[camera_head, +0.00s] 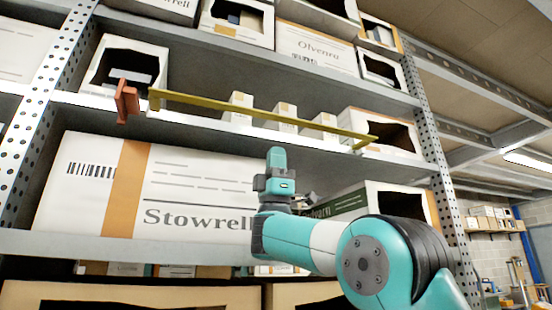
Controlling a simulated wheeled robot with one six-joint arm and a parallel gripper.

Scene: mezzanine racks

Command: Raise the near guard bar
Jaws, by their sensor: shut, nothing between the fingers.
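A yellow guard bar (258,111) runs across the front of the middle shelf, sloping down to the right in the picture. Each end has a short bent piece. A red-brown bracket (127,102) stands just beyond its left end. Only this one bar shows. My gripper (307,199) is below the bar, in front of the lower shelf's boxes and apart from the bar. It is small and partly hidden behind my teal wrist; it looks shut and empty.
Small white boxes (284,115) and open cartons stand behind the bar. A large Stowrell box (170,190) fills the lower shelf at left, and an open box (400,203) stands at right. Perforated uprights (52,100) flank the bay. An aisle opens at far right.

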